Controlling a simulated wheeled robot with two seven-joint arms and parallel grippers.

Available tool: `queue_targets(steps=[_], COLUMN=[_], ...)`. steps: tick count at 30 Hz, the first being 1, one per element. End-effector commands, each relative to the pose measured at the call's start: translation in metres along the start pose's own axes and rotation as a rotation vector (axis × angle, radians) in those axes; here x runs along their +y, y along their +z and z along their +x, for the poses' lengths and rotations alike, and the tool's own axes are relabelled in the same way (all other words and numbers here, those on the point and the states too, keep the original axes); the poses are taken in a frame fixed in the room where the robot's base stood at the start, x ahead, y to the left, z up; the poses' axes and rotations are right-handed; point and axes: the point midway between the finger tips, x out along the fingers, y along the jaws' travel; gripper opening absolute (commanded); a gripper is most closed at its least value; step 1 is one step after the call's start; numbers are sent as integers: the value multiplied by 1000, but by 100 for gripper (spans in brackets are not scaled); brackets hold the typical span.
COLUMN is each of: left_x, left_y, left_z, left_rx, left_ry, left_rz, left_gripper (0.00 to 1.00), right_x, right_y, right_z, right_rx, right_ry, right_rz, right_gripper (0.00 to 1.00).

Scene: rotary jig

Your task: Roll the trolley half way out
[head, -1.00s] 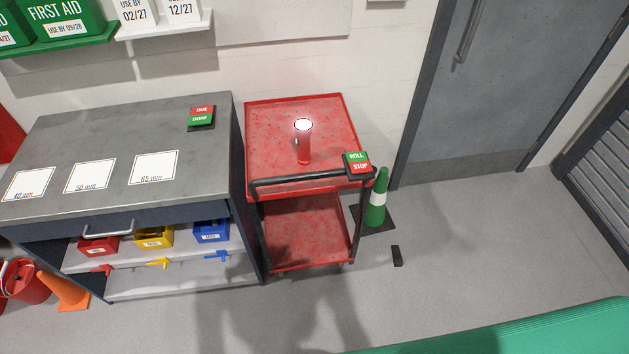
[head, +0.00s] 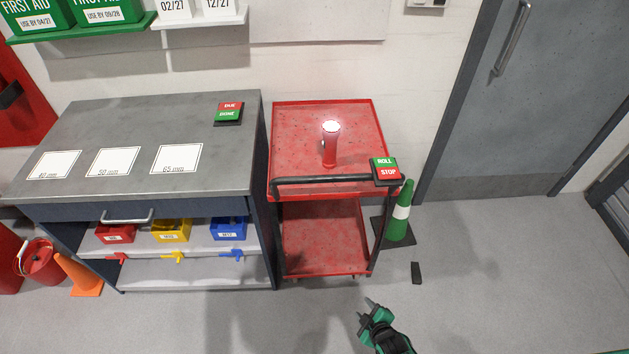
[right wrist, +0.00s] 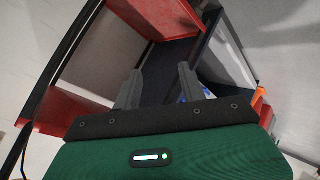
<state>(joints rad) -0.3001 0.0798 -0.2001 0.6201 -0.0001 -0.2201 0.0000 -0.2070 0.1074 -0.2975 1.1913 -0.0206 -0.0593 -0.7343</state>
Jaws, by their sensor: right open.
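The red trolley (head: 290,118) stands against the wall beside the grey workbench. Its black push handle (head: 325,181) runs along the front of the top tray, and its lower red shelf (head: 322,245) is bare. A green and red ROLL/STOP block (head: 385,169) sits at the handle's right end. A lit red torch (head: 330,150) stands upright on the top tray. My right gripper (head: 369,308) is open and empty, in front of the trolley and apart from it. In the right wrist view, its two grey fingers (right wrist: 157,90) are spread, with the red trolley (right wrist: 160,18) beyond. My left gripper is not in view.
The workbench (head: 130,115) with drawer and coloured bins is left of the trolley. A green cone (head: 400,212) on a black base and a small black block (head: 416,273) are on the floor to its right. The floor in front looks clear.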

Motion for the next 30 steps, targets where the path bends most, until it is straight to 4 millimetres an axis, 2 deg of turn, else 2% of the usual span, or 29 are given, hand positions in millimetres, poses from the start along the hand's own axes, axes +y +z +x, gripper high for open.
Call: queue_targets(steps=[1,2,3,6,9,12,15,19,23,30], left_x=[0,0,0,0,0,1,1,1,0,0], left_y=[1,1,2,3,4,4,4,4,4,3], left_z=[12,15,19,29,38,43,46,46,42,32], left_rx=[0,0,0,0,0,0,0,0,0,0], left_ry=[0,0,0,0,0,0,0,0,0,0], left_rz=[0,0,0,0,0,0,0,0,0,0], left_gripper=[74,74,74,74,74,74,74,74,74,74], right_x=[29,47,70,123,163,191,207,216,222,241], right_y=[-35,-56,-85,-154,-211,-252,-276,-289,-297,-324], right_z=[8,9,7,-10,-36,-64,-84,-95,-89,-62], right_rx=[80,123,177,292,371,416,438,446,446,446], right_ry=[70,114,176,341,503,637,725,770,774,772], right_rz=[-96,-158,-242,-438,-601,-718,-788,-825,-827,-825], right_gripper=[41,41,41,41,41,41,41,41,41,41])
